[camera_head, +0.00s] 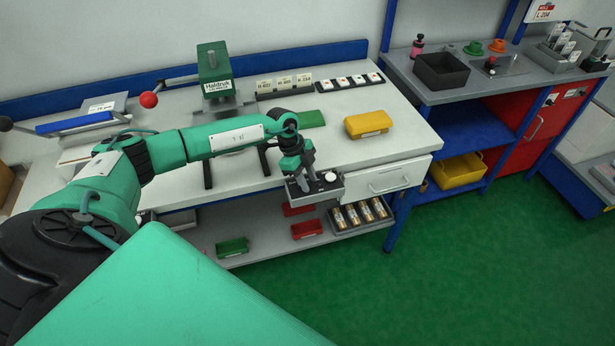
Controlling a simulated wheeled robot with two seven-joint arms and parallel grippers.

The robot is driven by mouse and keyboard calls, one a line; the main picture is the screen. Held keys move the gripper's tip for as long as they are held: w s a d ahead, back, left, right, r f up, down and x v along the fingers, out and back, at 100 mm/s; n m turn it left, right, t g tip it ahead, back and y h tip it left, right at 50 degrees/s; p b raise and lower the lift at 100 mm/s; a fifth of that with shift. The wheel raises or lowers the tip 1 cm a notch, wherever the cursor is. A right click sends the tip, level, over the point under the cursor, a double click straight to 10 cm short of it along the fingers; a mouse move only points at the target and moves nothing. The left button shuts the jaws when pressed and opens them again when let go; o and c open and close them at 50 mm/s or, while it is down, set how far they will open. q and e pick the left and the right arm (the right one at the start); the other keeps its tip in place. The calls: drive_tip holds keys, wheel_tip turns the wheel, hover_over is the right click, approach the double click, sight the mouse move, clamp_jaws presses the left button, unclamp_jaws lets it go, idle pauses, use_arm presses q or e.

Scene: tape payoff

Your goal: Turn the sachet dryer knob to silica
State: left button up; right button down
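A small grey box (323,192) with a dark top sits at the front edge of the white workbench, beside the drawer. A round white knob or button (330,177) shows on its top right. Whether this is the sachet dryer and its knob, I cannot tell for sure; no lettering is readable. My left gripper (304,184) points down over the left part of the box, just left of the white round piece. The gripper and wrist hide that part of the box. Finger opening and contact are too small to tell. My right gripper is out of view.
A white drawer (390,181) is right of the box. Red bins (306,229) and a battery-like row (361,213) lie below.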

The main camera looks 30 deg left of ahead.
use_arm(q)
clamp_jaws()
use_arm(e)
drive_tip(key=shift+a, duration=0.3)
